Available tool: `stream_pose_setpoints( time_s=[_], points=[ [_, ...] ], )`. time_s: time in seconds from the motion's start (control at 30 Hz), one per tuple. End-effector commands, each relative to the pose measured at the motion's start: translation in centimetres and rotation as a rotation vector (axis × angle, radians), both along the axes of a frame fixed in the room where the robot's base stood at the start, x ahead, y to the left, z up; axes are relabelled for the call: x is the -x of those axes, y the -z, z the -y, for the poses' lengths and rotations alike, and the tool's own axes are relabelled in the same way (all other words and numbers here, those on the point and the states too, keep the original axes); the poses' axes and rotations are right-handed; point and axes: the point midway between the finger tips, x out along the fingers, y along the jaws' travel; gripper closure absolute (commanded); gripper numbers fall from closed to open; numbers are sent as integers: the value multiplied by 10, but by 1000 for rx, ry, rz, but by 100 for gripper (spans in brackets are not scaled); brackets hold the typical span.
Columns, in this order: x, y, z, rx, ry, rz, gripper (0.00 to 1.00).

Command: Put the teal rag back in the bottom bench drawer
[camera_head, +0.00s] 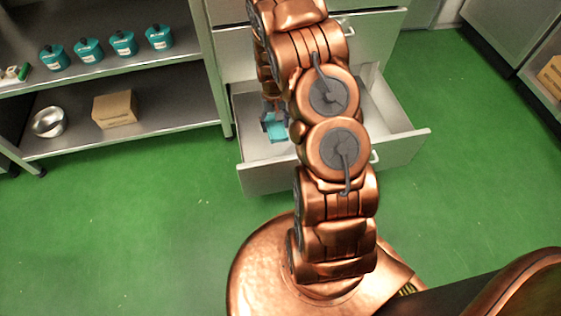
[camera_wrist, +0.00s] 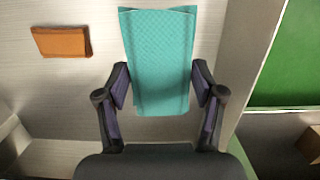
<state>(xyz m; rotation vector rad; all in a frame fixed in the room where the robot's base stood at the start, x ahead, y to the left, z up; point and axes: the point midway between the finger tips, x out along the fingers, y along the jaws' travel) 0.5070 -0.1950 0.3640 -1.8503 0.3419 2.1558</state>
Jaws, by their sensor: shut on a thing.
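The teal rag (camera_head: 277,128) is a flat folded piece held in my gripper (camera_head: 270,114), inside the outline of the open bottom drawer (camera_head: 402,152), toward its left side. The wrist view shows the rag (camera_wrist: 160,60) upright between the two fingers of my gripper (camera_wrist: 160,78), with both pads against its sides. The pale drawer floor (camera_wrist: 60,110) lies beneath it. I cannot tell whether the rag touches that floor. My arm hides the middle of the drawer in the head view.
The drawer's side wall (camera_wrist: 245,50) is close on the right. A shelf (camera_head: 100,67) with several teal bottles, a cardboard box (camera_head: 115,108) and a metal bowl (camera_head: 48,122) stands left. Green floor is clear in front.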

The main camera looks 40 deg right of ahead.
Motion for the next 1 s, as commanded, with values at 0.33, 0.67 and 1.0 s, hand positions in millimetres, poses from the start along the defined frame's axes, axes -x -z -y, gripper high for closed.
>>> stream_pose_setpoints(
  time_s=[0.33, 0.67, 1.0],
  points=[
    [11, 57, 14, 2, 31, 0, 65],
    [13, 97, 15, 2, 32, -3, 65],
    [12, 132, 14, 2, 32, 0, 65]
  ],
)
